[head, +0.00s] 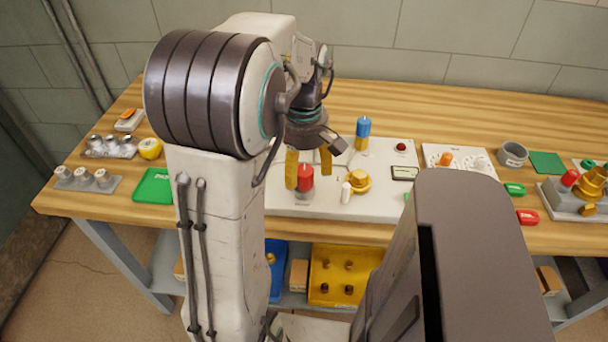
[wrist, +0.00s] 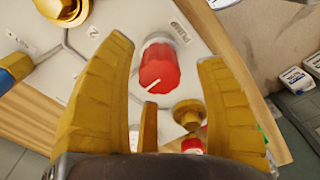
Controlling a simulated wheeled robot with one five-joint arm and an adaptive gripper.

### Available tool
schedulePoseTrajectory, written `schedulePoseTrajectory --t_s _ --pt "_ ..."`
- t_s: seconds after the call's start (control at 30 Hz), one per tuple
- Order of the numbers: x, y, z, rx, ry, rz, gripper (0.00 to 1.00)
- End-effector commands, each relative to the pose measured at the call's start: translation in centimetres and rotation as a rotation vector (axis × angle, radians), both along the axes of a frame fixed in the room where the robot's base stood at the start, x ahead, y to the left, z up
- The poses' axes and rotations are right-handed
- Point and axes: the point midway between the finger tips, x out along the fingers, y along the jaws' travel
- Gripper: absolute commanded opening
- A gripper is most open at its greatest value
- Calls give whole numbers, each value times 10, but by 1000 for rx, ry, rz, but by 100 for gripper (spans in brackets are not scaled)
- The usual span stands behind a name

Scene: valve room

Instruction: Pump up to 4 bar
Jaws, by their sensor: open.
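A red knob (head: 305,180) on a pale base stands on the white panel (head: 382,205) on the workbench. In the wrist view the red knob (wrist: 159,70) has a white pointer line, and the word PUMP is printed beside it. My gripper (head: 308,166) is open above the knob. In the wrist view its two yellow fingers (wrist: 165,55) are apart, one to either side of the knob; I cannot tell whether they touch it. A small display (head: 404,173) sits on the panel's right side, its reading too small to make out.
A brass valve (head: 358,181) and a blue handle (head: 363,128) stand on the same panel, close to my gripper. A red lamp (head: 401,147) is above the display. A second panel with an orange knob (head: 445,159) lies to the right. The bench's back strip is clear.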

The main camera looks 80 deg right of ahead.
Motion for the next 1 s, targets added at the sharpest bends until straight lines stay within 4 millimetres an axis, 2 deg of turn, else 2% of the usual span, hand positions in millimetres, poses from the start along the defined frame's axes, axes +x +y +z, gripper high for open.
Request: schedulePoseTrajectory --t_s 0.23,0.63,1.0 --pt "0 0 -18 0 0 -1 65" --pt "0 0 -21 -1 0 -1 65" --pt "0 0 -21 -1 0 -1 32"
